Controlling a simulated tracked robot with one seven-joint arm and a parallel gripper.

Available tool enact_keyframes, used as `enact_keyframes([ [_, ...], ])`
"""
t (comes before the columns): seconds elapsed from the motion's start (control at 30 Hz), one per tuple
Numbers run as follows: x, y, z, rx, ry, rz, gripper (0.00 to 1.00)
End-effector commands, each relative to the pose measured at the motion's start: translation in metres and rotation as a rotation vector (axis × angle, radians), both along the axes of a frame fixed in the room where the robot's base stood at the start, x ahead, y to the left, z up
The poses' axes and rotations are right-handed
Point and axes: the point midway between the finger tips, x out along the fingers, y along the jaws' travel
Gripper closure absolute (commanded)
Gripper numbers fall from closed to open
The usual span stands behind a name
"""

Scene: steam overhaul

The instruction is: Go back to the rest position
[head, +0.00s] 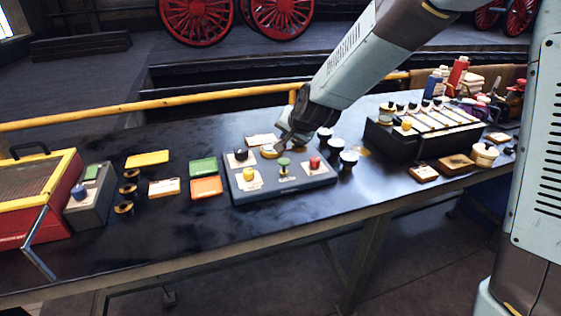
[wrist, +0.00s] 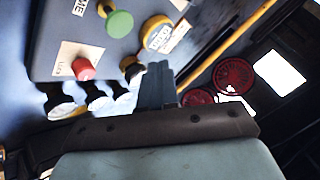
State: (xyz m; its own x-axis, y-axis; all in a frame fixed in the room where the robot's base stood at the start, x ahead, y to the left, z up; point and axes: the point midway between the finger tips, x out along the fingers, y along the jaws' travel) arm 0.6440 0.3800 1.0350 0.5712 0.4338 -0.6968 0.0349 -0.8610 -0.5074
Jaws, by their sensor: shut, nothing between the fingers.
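My gripper (head: 284,147) is over the back part of a grey panel board (head: 268,193) on the dark bench. In the wrist view my gripper (wrist: 157,68) is shut and empty, its two dark fingers together. The board carries a green knob (head: 283,162), a red knob (head: 314,161), a yellow knob (head: 249,174) and a black knob (head: 241,154). A yellow-rimmed round piece (wrist: 158,33) lies just ahead of the fingers in the wrist view. I cannot tell whether the fingertips touch anything.
Several black knobs (head: 348,160) stand right of the board. A black rack (head: 397,141) with labelled slots is farther right. A red and yellow box (head: 36,199) is at the left. A yellow rail (head: 160,103) runs behind the bench (head: 140,235), whose front strip is clear.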

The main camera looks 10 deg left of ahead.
Motion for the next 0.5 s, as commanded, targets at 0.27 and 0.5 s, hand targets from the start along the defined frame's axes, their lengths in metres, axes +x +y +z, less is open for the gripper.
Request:
enact_keyframes([
  [0.27, 0.000, 0.000, 0.000, 0.000, 0.000, 0.000, 1.00],
  [0.5, -0.002, -0.024, 0.018, -0.018, -0.006, 0.007, 1.00],
])
